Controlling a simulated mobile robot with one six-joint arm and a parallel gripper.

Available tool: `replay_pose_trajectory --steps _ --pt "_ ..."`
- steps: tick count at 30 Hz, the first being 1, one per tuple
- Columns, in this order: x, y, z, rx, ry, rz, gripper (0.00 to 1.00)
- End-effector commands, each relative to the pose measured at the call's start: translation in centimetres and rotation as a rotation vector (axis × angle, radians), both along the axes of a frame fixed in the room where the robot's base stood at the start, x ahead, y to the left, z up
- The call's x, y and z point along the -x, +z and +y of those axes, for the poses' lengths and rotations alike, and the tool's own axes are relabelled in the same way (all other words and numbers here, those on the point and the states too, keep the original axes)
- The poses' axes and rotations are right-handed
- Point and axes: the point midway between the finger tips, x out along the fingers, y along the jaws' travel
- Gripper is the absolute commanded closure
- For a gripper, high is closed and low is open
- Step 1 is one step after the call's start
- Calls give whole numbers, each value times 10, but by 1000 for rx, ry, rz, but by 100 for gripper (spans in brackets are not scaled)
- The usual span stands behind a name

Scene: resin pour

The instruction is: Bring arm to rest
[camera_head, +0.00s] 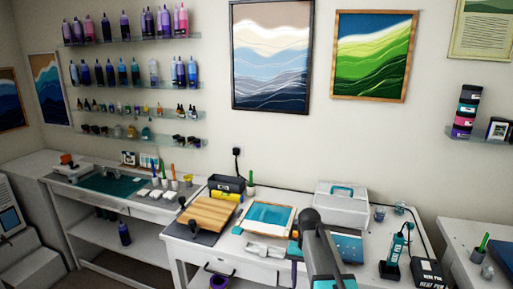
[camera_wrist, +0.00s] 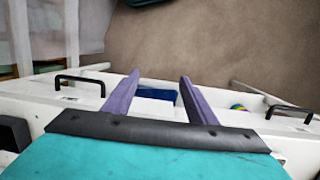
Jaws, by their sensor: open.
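My gripper (camera_wrist: 158,82) shows in the wrist view with its two purple fingers apart and nothing between the tips. It hangs over the front edge of a white bench. In the head view my grey and teal arm (camera_head: 322,250) reaches over the front right part of the white worktable (camera_head: 185,233). The arm hides part of the tabletop, and I cannot make out the gripper's fingertips clearly there.
On the worktable are a wooden board (camera_head: 208,213), a framed teal panel (camera_head: 268,217), a white case (camera_head: 340,196) and a teal heat tool (camera_head: 396,245). Black drawer handles (camera_wrist: 80,81) stick out near the gripper. Brown floor (camera_wrist: 205,40) lies clear beyond.

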Motion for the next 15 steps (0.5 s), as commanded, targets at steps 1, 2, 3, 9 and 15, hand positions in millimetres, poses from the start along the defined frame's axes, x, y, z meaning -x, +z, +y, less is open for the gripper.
replay_pose_trajectory --steps 1,2,3,9,15 --pt "10 -23 0 0 0 24 48" --pt "15 -33 0 0 0 37 48" --pt "22 -45 0 0 0 52 48" --pt "56 -108 0 -1 2 122 48" --pt "95 -166 0 -4 12 188 48"
